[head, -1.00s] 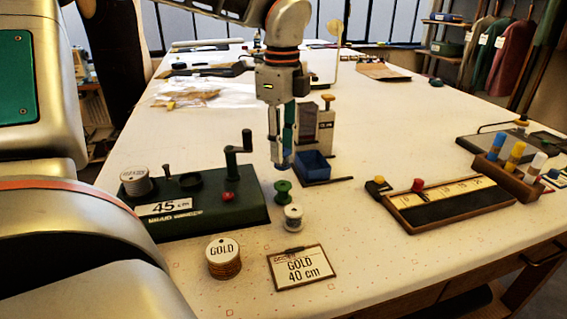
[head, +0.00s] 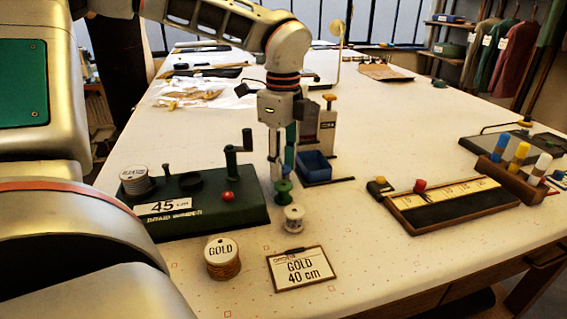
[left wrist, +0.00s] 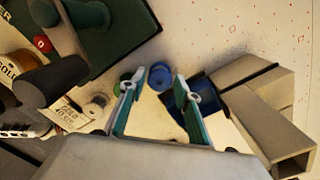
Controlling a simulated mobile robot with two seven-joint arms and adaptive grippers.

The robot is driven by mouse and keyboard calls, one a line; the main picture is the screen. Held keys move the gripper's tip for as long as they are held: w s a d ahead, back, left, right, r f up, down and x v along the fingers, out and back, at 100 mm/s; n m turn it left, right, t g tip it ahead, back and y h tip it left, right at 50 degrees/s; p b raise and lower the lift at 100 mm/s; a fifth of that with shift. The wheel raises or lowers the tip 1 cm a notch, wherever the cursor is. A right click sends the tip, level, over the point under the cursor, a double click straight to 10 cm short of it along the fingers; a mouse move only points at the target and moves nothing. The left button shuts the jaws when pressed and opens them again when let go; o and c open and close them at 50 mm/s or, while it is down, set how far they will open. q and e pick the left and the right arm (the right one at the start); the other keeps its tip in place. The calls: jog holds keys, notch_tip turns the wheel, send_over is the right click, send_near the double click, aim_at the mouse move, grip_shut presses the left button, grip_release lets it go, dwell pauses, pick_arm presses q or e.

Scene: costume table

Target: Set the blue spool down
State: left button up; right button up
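The blue spool (left wrist: 160,76) shows in the left wrist view between the two fingertips of my left gripper (left wrist: 158,88), with a gap on both sides. It looks upright on the white table, in line with a green spool (left wrist: 120,88) and a white spool (left wrist: 96,106). In the head view my left gripper (head: 282,176) points down just behind the green spool (head: 283,191); its fingers hide the blue spool there. The left gripper is open. My right gripper is in neither view.
A dark green winder (head: 205,214) with a crank stands left of the gripper. A blue bin (head: 315,168) is close on the right. The white spool (head: 293,219), gold spool (head: 222,260) and gold card (head: 300,269) are in front.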

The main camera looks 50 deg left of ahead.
pick_arm(q)
jog(key=shift+r, duration=0.1)
notch_tip(320, 180, up, 12)
jog(key=p, duration=0.1)
dwell(0.4)
jog(key=shift+r, duration=0.1)
dwell(0.4)
